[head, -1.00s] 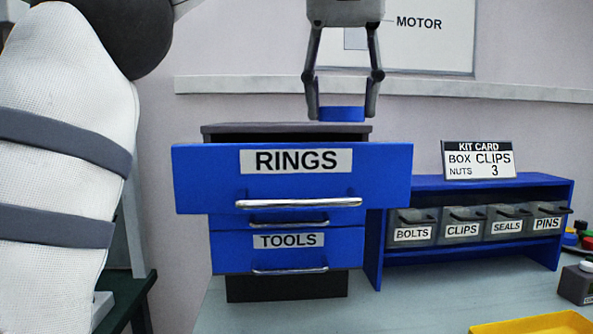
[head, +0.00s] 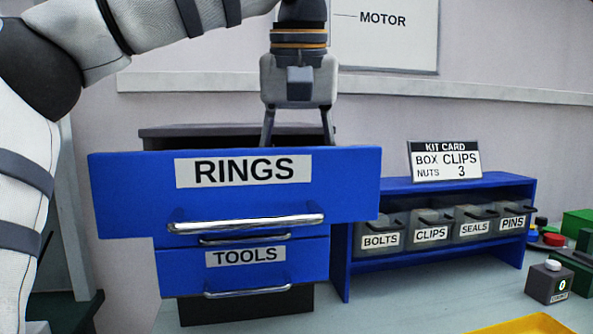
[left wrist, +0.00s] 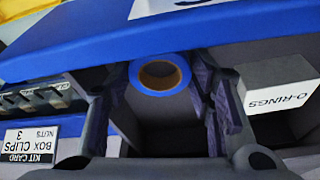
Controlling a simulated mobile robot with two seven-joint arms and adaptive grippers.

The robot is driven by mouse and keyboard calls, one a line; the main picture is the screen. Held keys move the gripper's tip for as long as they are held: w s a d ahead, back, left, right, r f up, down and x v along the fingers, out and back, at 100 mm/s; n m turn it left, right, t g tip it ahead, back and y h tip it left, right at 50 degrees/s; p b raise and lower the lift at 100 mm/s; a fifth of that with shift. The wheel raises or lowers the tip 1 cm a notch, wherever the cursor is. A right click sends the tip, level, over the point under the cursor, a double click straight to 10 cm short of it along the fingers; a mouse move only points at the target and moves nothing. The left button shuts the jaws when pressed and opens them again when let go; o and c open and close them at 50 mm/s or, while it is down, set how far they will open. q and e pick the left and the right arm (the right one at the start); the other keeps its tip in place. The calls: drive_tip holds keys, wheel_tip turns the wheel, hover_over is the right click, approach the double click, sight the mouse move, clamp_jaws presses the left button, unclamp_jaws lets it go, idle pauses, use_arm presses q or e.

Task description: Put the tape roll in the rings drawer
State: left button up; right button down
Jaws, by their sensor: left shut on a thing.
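The blue tape roll (left wrist: 160,91), with a tan inner core, sits between the fingers of my left gripper (left wrist: 161,80) in the left wrist view. In the head view my left gripper (head: 298,138) points down behind the front of the rings drawer (head: 130,195). Its fingertips and the tape roll are hidden there by that front. The rings drawer is pulled open, and its front also shows along the top of the left wrist view (left wrist: 80,48). Whether the roll touches the drawer floor I cannot tell. My right gripper is not in view.
A box labelled O-RINGS (left wrist: 277,88) stands beside the gripper in the left wrist view. The tools drawer (head: 243,275) below is shut. A blue shelf (head: 440,187) with labelled bins and a kit card (head: 444,161) stands to the right. A yellow tray (head: 520,325) lies in front.

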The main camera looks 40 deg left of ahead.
use_arm(q)
drive_tip(key=shift+f, duration=0.4)
drive_tip(key=shift+f, duration=0.15)
drive_tip(key=o, duration=1)
drive_tip(key=shift+o, duration=0.2)
drive_tip(key=v, duration=0.8)
drive_tip(key=shift+w, duration=0.1)
drive_tip(key=shift+f, duration=0.1)
